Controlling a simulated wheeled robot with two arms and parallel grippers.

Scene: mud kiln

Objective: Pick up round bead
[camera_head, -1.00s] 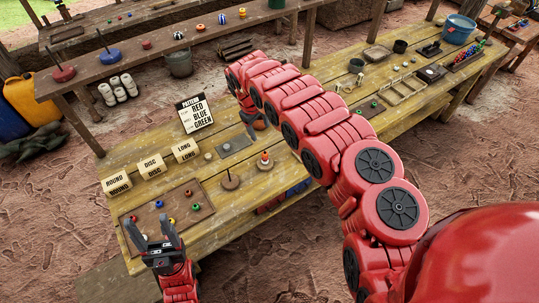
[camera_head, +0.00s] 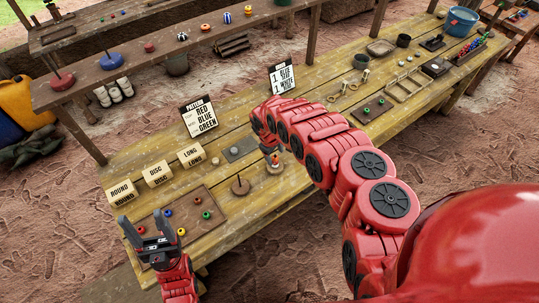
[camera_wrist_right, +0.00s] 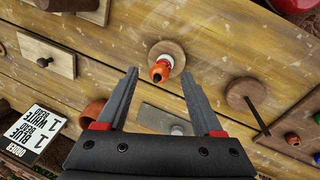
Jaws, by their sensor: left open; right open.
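Small coloured beads lie on the brown tray (camera_head: 218,222) at the near left of the table: a red one (camera_head: 168,212), a blue one (camera_head: 197,200) and a green one (camera_head: 206,215). Their exact shapes are too small to tell. My left gripper (camera_head: 142,222) is open and empty over the tray's left side. My right gripper (camera_wrist_right: 160,74) is open. In the right wrist view, a round stand (camera_wrist_right: 178,49) holding a stack of orange, white and red beads (camera_wrist_right: 162,70) shows between its fingertips, apart from them. My right arm partly hides that gripper in the head view.
Another round wooden stand (camera_head: 241,186) with a bare peg is left of the beaded one. Labelled blocks such as the disc block (camera_head: 157,174) and two signs, one reading red, blue, green (camera_head: 199,118), stand along the back. A shelf is behind.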

